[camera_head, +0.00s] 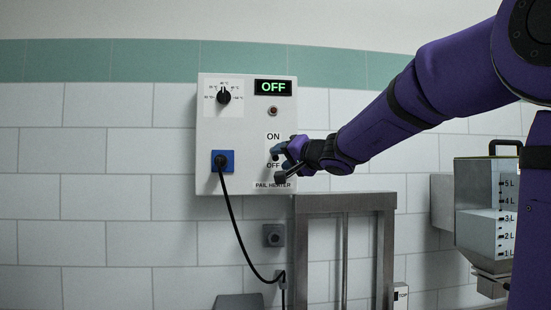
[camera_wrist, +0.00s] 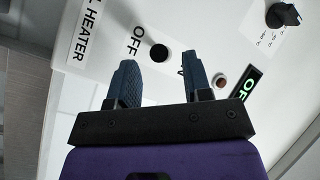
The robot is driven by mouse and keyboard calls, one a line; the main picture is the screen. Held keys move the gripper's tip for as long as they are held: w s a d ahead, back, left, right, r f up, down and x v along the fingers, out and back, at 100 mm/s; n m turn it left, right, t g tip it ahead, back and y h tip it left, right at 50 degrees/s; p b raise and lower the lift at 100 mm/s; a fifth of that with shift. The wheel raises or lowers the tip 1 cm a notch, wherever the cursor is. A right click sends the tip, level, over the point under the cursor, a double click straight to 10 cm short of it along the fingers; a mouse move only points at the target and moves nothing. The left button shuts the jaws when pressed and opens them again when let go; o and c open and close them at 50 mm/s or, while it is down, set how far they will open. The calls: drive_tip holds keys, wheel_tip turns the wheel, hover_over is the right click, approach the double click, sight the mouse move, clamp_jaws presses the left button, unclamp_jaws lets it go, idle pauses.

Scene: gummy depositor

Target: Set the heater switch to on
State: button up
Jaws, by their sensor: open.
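The white heater box (camera_head: 248,125) hangs on the tiled wall, with a display (camera_head: 273,87) that reads OFF in green. ON is printed above the switch area and OFF below it. The black rounded tip of the switch (camera_wrist: 158,53) shows in the wrist view beside the OFF label (camera_wrist: 136,40). My gripper (camera_head: 281,155) is at the box front, over the switch area, and hides most of the switch in the head view. In the wrist view my gripper (camera_wrist: 160,72) is open, its two fingers on either side of the switch tip; contact cannot be told.
A black dial (camera_head: 223,96) is at the box's upper left and a reddish lamp (camera_head: 273,110) below the display. A black cable runs down from a blue socket (camera_head: 230,167). A metal frame (camera_head: 343,203) stands below right; a graduated container (camera_head: 482,215) is farther right.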

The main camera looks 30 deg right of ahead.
sight(276, 157)
drive_tip(key=shift+w+a, duration=0.15)
drive_tip(key=shift+w, duration=0.75)
drive_tip(key=shift+w+a, duration=0.15)
drive_tip(key=shift+w, duration=0.75)
drive_tip(key=shift+c, duration=0.3)
clamp_jaws()
drive_tip(key=shift+s+r+m+g, duration=0.1)
drive_tip(key=shift+r+m+g, duration=0.1)
drive_tip(key=shift+m+g, duration=0.15)
drive_tip(key=shift+s+r+m+g, duration=0.1)
drive_tip(key=shift+r+m+g, duration=0.3)
drive_tip(key=shift+g, duration=0.55)
drive_tip(key=shift+r+m+g, duration=0.35)
drive_tip(key=shift+r+g, duration=0.05)
drive_tip(key=shift+g, duration=0.5)
drive_tip(key=shift+w+r+m+g, duration=0.1)
drive_tip(key=shift+r+m+g, duration=0.4)
drive_tip(key=shift+g, duration=0.5)
drive_tip(key=shift+w+r+m+g, duration=0.1)
drive_tip(key=shift+r+m+g, duration=0.35)
drive_tip(key=shift+g, duration=0.55)
